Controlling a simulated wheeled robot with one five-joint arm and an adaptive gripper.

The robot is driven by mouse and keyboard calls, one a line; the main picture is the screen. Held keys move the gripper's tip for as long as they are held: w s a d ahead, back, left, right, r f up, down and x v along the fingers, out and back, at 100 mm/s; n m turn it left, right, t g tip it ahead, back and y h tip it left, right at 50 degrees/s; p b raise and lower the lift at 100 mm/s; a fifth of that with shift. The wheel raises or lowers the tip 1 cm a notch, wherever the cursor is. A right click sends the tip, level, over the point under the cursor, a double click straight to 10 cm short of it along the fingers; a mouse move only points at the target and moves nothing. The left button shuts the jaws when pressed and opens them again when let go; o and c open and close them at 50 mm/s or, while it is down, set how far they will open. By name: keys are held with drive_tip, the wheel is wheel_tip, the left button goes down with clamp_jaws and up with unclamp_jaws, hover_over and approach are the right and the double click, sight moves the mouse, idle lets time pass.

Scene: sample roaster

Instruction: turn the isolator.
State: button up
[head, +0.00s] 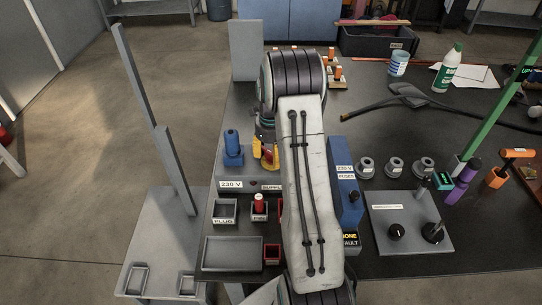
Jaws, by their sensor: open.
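A red and yellow part, which looks like the isolator (269,158), stands at the back of the grey supply panel (232,185), left of my arm. My arm covers the area to its right, so its handle's angle is hard to read. My gripper (264,134) points down just behind and above it, partly hidden by my own arm. It is open, with nothing seen between its fingers. I cannot tell whether it touches the red and yellow part.
A blue plug (233,150) stands left on the panel. A blue fuse box (346,190) is right of my arm. Small bins and a grey tray (232,253) lie in front. A plate with black knobs (405,222), grey round pieces and a green post (497,95) stand further right.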

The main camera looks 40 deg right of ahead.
drive_tip(key=shift+f, duration=0.2)
clamp_jaws()
idle(0.6)
